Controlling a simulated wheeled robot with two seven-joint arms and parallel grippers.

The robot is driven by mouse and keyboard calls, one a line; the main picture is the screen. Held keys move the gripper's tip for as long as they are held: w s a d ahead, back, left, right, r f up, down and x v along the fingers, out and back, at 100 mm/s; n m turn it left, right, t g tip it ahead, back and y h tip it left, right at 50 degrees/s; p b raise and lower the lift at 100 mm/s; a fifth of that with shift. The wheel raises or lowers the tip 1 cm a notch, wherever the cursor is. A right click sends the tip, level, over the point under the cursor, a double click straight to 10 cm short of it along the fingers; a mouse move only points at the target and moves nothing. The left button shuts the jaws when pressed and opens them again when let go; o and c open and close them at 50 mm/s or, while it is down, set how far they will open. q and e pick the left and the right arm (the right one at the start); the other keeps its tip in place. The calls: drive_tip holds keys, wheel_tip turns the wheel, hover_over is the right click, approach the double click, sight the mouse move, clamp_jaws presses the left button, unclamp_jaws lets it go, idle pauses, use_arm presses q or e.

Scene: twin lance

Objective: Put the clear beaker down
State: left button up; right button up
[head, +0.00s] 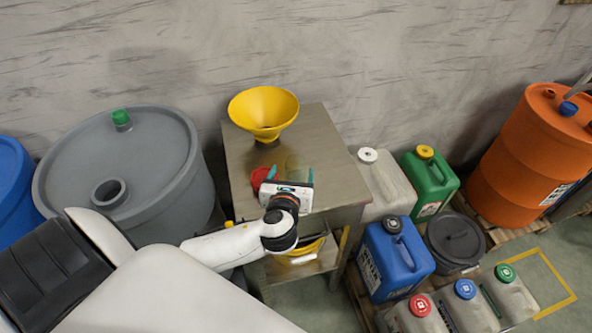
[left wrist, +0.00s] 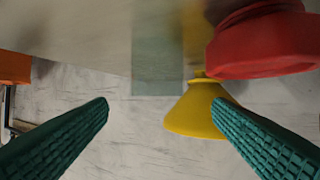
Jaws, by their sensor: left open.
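The clear beaker (head: 291,161) shows faintly on the steel table (head: 238,163), just beyond my left gripper. In the left wrist view the beaker (left wrist: 158,55) is a see-through, greenish upright shape, seen upside down with its base out of frame. It appears to stand on the table top. My left gripper (head: 291,173) is open, its teal fingers spread wider than the beaker. In the left wrist view the beaker lies between the lines of the two fingers (left wrist: 160,104), with a gap to each side. My right gripper is not in view.
A red object (head: 261,180) stands close left of my left gripper; it also shows in the left wrist view (left wrist: 262,47). A yellow funnel (head: 264,109) is at the table's back. A grey drum (head: 120,165) stands left, and jerrycans (head: 395,258) stand right.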

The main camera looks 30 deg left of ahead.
sight(297, 158)
use_arm(q)
drive_tip(key=x, duration=0.6)
drive_tip(key=shift+w+f, duration=0.2)
drive_tip(key=shift+c, duration=0.3)
drive_tip(key=c, duration=1.1)
